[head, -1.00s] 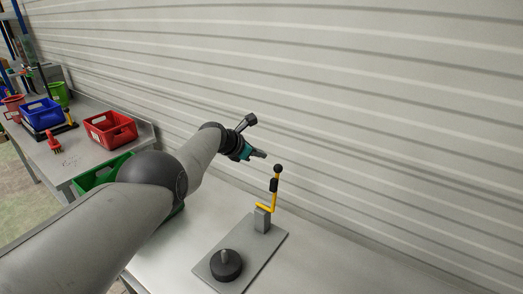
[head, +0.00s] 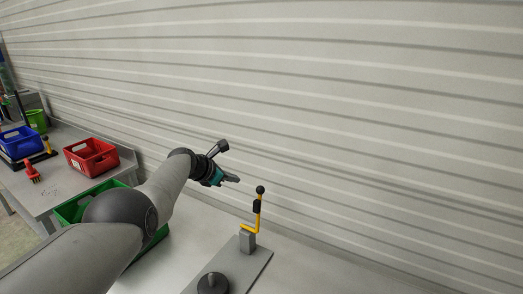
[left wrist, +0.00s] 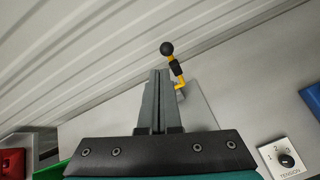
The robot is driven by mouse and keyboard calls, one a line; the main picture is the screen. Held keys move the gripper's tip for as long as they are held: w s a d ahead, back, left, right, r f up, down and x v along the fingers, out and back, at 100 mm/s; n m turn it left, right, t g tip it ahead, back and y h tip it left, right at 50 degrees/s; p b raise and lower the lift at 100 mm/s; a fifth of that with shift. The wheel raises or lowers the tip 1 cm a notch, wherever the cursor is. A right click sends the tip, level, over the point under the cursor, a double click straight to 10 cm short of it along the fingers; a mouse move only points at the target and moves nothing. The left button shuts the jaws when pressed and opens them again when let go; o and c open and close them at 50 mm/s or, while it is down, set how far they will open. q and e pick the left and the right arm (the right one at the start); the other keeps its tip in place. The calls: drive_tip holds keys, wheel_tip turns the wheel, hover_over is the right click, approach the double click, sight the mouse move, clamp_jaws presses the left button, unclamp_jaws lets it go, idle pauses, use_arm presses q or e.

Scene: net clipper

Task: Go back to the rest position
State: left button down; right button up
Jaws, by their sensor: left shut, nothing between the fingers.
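My left gripper (head: 231,178) is shut and empty, held above the table to the left of the yellow lever (head: 257,215). The lever has a black ball knob and stands upright on a grey block on a flat grey plate (head: 236,270). The left wrist view shows the shut fingers (left wrist: 159,75) with the yellow lever (left wrist: 179,80) beyond them, a little to the right; a gap shows between gripper and lever in the head view. A round black knob (head: 212,284) sits at the plate's near end. My right gripper is not in view.
A green crate (head: 72,212) lies partly behind my left arm. Red (head: 91,157) and blue (head: 20,142) crates stand on the bench at left. A ribbed wall (head: 380,120) rises behind the table. A tension dial (left wrist: 287,159) shows in the left wrist view.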

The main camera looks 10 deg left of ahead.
use_arm(q)
drive_tip(key=s+f+m+g+y, duration=0.2)
drive_tip(key=s+f+m+g, duration=0.2)
drive_tip(key=s+f+m, duration=1.5)
drive_tip(key=s+d+r+m+g+y, duration=0.1)
drive_tip(key=s+r+m, duration=0.15)
drive_tip(key=s, duration=0.75)
drive_tip(key=s+d+r+m, duration=0.2)
drive_tip(key=s+m, duration=0.2)
drive_tip(key=s, duration=0.6)
drive_tip(key=s+d+r+m+g+y, duration=0.1)
drive_tip(key=s+r+m, duration=0.25)
drive_tip(key=s, duration=0.75)
wheel_tip(320, 180, down, 33)
drive_tip(key=b, duration=1.1)
drive_tip(key=s+a+f+g+b, duration=0.1)
drive_tip(key=s+f+b, duration=0.5)
drive_tip(key=f, duration=0.8)
drive_tip(key=s+a+f+g+b, duration=0.1)
drive_tip(key=s+a+f+b, duration=0.1)
drive_tip(key=s+f+b, duration=0.5)
drive_tip(key=s+f, duration=0.3)
drive_tip(key=f, duration=0.4)
drive_tip(key=shift+s, duration=0.4)
